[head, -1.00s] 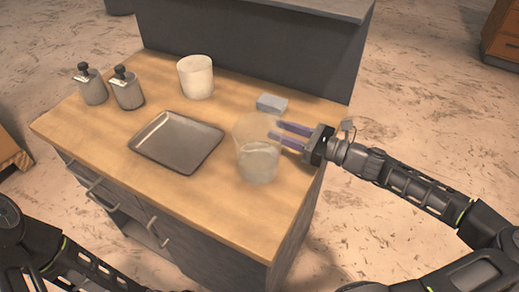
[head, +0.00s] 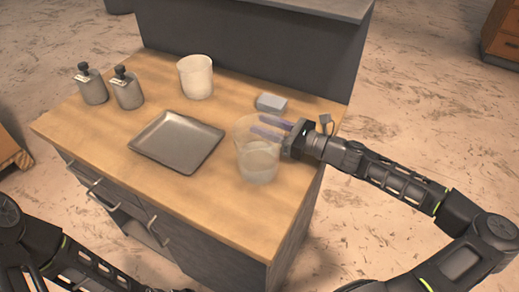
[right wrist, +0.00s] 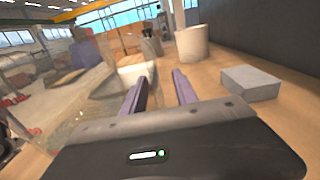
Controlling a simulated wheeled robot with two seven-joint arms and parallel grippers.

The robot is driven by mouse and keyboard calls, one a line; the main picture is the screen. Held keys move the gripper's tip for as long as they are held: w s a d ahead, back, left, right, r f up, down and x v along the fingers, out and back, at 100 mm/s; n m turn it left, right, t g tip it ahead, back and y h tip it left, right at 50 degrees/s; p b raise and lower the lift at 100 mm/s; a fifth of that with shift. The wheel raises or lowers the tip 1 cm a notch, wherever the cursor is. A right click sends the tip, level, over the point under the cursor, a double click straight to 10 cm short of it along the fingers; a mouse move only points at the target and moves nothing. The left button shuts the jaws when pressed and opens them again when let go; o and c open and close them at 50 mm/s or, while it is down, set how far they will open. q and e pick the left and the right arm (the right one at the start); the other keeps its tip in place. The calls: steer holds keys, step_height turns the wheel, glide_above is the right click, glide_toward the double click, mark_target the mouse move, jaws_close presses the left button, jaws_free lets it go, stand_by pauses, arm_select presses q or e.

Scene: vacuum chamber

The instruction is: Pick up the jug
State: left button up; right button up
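The jug (head: 258,163) is a clear, see-through vessel with contents or a thicker look in its lower half. It stands upright near the right front part of the wooden counter. My right gripper (head: 256,124) comes in from the right at the jug's upper part, its two purple fingers apart and overlapping the jug in the head view. In the right wrist view the fingers (right wrist: 160,78) are parted, with the jug's clear wall (right wrist: 70,110) large at left. I cannot tell whether a finger is inside the jug or behind it. My left gripper is out of view.
A grey tray (head: 178,142) lies left of the jug. A white cup (head: 195,77) stands behind it, and two grey bottles with dark tops (head: 127,92) stand at back left. A small grey block (head: 271,102) lies close behind my right gripper. The counter's front is clear.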

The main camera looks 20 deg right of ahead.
steer(key=shift+c, duration=0.3)
jaws_close()
stand_by(1.1)
